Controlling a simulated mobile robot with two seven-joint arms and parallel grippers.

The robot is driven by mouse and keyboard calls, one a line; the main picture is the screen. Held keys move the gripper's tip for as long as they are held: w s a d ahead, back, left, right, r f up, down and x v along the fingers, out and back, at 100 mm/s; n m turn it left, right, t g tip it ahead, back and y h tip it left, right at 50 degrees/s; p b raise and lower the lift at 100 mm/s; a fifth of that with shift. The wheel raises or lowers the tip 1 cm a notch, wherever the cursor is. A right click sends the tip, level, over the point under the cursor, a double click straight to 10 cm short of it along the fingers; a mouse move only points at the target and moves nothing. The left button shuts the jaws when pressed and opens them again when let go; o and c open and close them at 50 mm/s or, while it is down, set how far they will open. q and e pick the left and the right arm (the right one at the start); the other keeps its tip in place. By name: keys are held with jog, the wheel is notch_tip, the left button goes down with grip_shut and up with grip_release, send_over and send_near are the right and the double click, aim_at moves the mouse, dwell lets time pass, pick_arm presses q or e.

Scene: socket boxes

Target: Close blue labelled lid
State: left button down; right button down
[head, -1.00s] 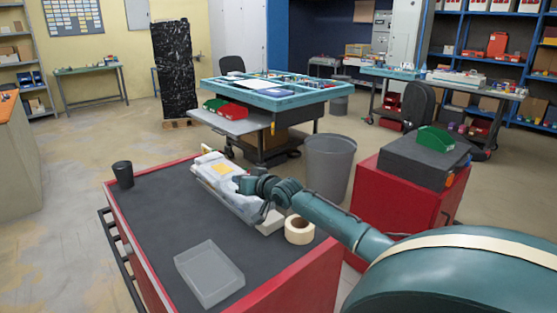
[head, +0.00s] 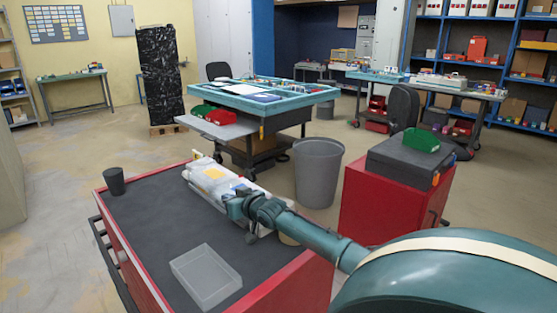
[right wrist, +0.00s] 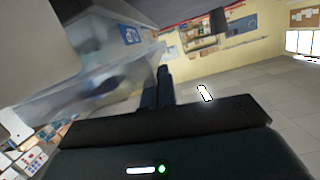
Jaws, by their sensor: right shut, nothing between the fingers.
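A long clear plastic box (head: 203,177) with a yellow label lies on the dark top of the red cart. A small blue label (head: 243,188) shows at its near part, just beyond my right gripper (head: 231,206). In the right wrist view, a blue label (right wrist: 131,36) is on a pale, see-through lid (right wrist: 112,52) to the upper left of my right gripper (right wrist: 161,74). The gripper is shut and empty, beside the box. Whether it touches the lid, and the lid's exact angle, I cannot tell. My arm hides the box's near end. My left gripper is out of view.
On the cart top (head: 150,210) are a black cup (head: 114,181) and an empty grey tray (head: 206,276). A tape roll (head: 288,240) is mostly hidden behind my arm. A grey bin (head: 317,175) and red cabinet (head: 385,205) stand beyond. The cart's left middle is clear.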

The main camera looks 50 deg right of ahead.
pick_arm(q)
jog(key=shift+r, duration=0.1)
